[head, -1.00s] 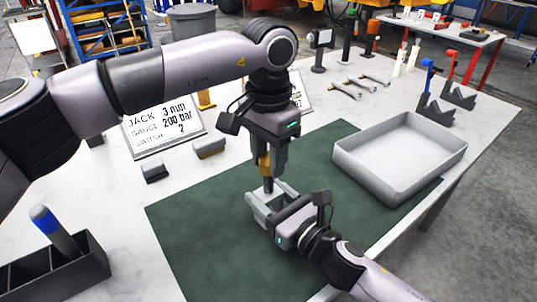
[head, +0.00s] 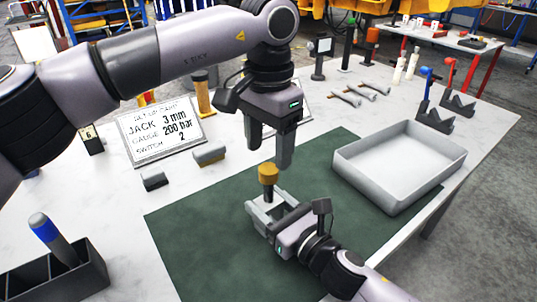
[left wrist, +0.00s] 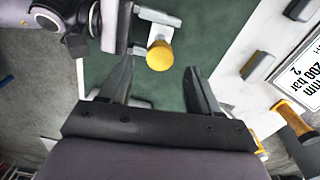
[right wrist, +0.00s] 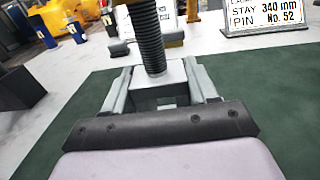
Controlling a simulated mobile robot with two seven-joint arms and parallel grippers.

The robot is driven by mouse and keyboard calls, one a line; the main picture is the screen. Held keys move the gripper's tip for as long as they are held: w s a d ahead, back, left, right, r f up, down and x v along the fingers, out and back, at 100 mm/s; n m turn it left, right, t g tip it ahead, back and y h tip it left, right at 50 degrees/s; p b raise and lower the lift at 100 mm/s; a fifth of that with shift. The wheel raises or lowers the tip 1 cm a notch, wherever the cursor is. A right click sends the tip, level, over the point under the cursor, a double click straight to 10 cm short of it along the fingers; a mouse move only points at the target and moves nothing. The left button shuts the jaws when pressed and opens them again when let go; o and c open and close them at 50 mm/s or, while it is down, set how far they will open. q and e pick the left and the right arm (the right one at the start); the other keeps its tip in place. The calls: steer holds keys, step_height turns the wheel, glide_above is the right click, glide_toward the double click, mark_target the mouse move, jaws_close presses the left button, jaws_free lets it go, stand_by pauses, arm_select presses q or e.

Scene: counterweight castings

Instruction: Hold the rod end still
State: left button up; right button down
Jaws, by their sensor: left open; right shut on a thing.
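The rod end is a pale grey block (right wrist: 160,78) with a dark threaded rod (right wrist: 147,35) standing upright from it. A brass-coloured round piece (head: 268,172) sits on top of the rod; it also shows in the left wrist view (left wrist: 159,55). My right gripper (head: 264,206) is shut on the rod end, with a finger on each side of the block, low over the green mat. My left gripper (head: 270,155) is open and empty just above the brass piece, apart from it. The rod's top is cut off in the right wrist view.
The green mat (head: 200,240) is otherwise mostly clear. A grey tray (head: 400,190) stands empty at right. A sign (head: 165,132), small blocks (head: 209,154), wrenches (head: 360,90) and dark V-shaped stands (head: 434,118) lie around it. A dark divided box (head: 85,282) stands front left.

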arm_select(q)
steer(key=shift+c, duration=0.4)
steer(key=n, duration=0.6)
steer(key=shift+r+n, duration=0.25)
steer(key=shift+n, duration=0.05)
steer(key=n, duration=0.3)
steer(key=shift+r, duration=0.1)
steer(key=n, duration=0.4)
steer(key=shift+r+n, duration=0.2)
steer(key=shift+n, duration=0.1)
steer(key=n, duration=0.6)
steer(key=shift+r, duration=0.2)
steer(key=n, duration=0.4)
steer(key=shift+r+n, duration=0.2)
steer(key=shift+n, duration=0.2)
steer(key=n, duration=0.3)
steer(key=shift+r, duration=0.1)
steer(key=n, duration=0.4)
steer(key=shift+r+n, duration=0.15)
steer(key=shift+n, duration=0.15)
steer(key=n, duration=0.4)
steer(key=shift+r+n, duration=0.2)
steer(key=shift+n, duration=0.1)
steer(key=n, duration=0.4)
steer(key=shift+r+n, duration=0.15)
steer(key=shift+n, duration=0.15)
steer(key=n, duration=0.6)
steer(key=shift+r, duration=0.2)
